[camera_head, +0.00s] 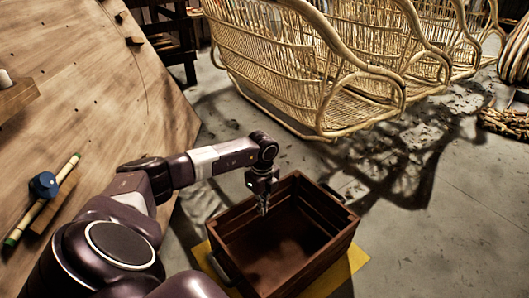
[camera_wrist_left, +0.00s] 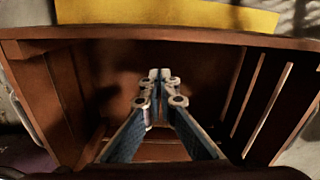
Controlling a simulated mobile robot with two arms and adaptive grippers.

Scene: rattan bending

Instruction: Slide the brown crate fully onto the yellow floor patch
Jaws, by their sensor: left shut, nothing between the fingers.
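The brown crate (camera_head: 322,260) is an open slatted wooden box with dark handles, standing upright on the floor. The yellow floor patch (camera_head: 347,266) shows beneath it, at its lower right and along its left side; the crate hides most of it. My left gripper (camera_head: 264,208) is shut and empty, pointing down at the crate's opening near its back left wall. In the left wrist view the gripper (camera_wrist_left: 158,76) reaches into the crate, between its slatted walls. The crate's rim (camera_wrist_left: 225,38) crosses the top, with the yellow patch (camera_wrist_left: 190,14) beyond it. My right gripper is out of view.
Rattan chairs (camera_head: 300,75) stand behind the crate. A wooden worktop (camera_head: 100,90) fills the left, with a green-tipped stick (camera_head: 45,195) and a blue round object (camera_head: 43,185). A woven coil (camera_head: 505,122) lies far right. The concrete floor right of the crate is clear.

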